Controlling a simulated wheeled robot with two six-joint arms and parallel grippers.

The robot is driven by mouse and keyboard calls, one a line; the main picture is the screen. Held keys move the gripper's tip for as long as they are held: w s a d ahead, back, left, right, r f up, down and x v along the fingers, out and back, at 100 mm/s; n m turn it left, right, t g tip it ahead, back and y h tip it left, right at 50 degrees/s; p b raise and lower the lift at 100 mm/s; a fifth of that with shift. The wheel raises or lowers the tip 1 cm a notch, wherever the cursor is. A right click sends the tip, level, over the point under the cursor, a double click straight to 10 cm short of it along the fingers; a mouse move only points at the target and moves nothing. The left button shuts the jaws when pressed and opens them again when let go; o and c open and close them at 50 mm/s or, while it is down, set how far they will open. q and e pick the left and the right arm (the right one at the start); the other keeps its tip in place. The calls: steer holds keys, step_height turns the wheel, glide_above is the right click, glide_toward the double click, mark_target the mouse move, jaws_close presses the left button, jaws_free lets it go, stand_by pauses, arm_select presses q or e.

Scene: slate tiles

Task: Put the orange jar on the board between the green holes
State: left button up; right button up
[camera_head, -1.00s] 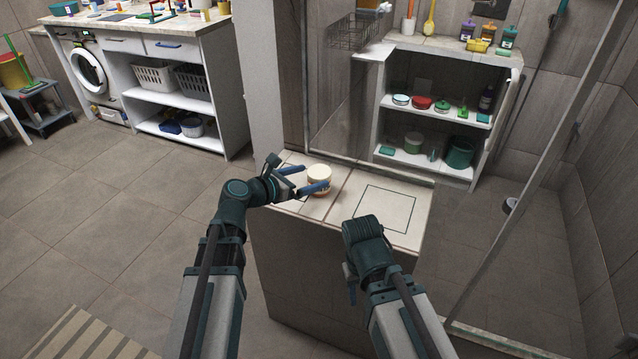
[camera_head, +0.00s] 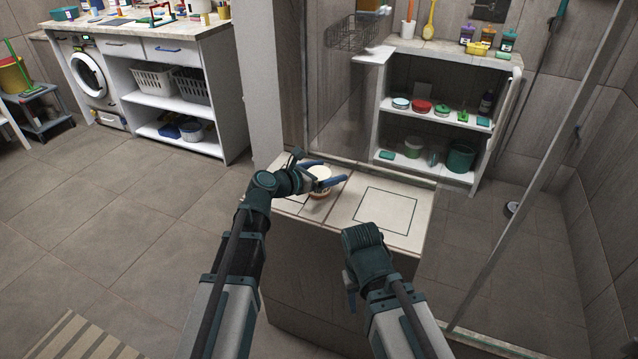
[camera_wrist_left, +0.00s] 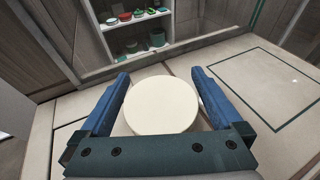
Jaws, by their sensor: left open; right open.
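A round jar with a cream lid (camera_head: 319,173) stands on the left part of the tiled ledge top; a little brownish side shows below the lid. My left gripper (camera_head: 331,174) is open, its blue fingers on either side of the jar. In the left wrist view the lid (camera_wrist_left: 161,105) lies between the two fingers (camera_wrist_left: 160,75), with a visible gap on the right; contact on the left is unclear. My right gripper (camera_head: 350,292) hangs low in front of the ledge, its fingers mostly hidden. I make out no board with green holes.
The ledge top (camera_head: 423,213) has a dark square outline (camera_head: 386,212) on its right part, empty inside. A glass panel's metal frame (camera_head: 500,210) rises at the right. A white shelf unit (camera_head: 430,130) with several jars stands behind. A washing counter (camera_head: 190,60) is far left.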

arm_select(q)
steer(key=c, duration=1.4)
step_height(320, 180, up, 24)
steer(key=p, duration=2.4)
steer(key=shift+r, duration=0.15)
steer(key=shift+c, duration=0.2)
